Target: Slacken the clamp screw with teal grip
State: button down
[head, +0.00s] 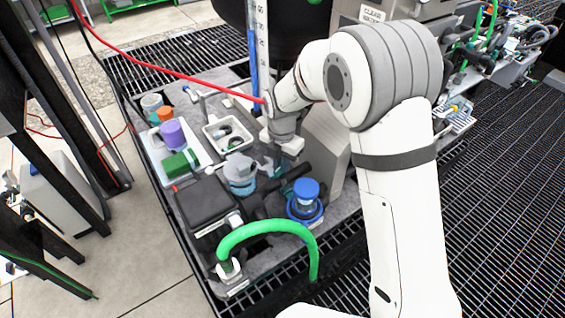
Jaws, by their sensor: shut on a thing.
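My gripper (281,163) points down over the grey bench top, below the white wrist of my arm. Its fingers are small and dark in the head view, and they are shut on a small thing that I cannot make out. I cannot clearly pick out the clamp screw or its teal grip; the spot at the fingertips is partly hidden by the wrist and the dark fittings. Dark pipe fittings (296,172) lie right beside the fingers.
A pale blue-grey jar (240,174) stands left of my gripper, and a blue-capped part (306,189) stands in front. A white tray (229,134), a black box (206,203), a purple cup (173,134) and a green hose (268,226) crowd the bench. A red hose (190,77) crosses behind.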

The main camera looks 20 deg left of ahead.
aim_at(280, 165)
jog(key=n, duration=0.4)
jog(key=shift+a+n, duration=0.15)
jog(key=shift+n, duration=2.05)
jog(key=c, duration=1.4)
grip_release()
jog(key=shift+c, duration=0.2)
jog(key=shift+r, duration=3.9)
